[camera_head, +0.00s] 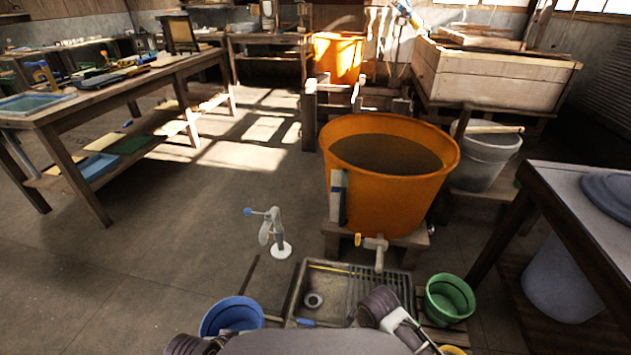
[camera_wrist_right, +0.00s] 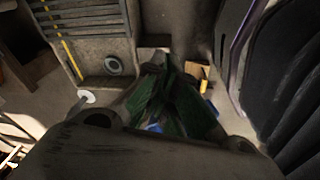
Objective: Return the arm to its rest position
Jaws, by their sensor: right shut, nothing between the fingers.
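My right gripper (camera_wrist_right: 163,62) shows in the right wrist view with its dark fingers together and nothing seen between them. It points down near the sink's drain end, over the floor beside the basin. In the head view, parts of my own arms show at the bottom edge, and the right gripper itself is not visible there. My left gripper is not in view. The sink (camera_head: 331,312) lies in front of my body, with a drain hole and a slatted side; it also shows in the right wrist view (camera_wrist_right: 88,85).
A large orange tub (camera_head: 385,208) with a tap stands beyond the sink. A blue bucket (camera_head: 231,316) and a green bucket (camera_head: 449,298) flank the sink. A workbench (camera_head: 105,98) is at left, a dark table (camera_head: 560,195) at right.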

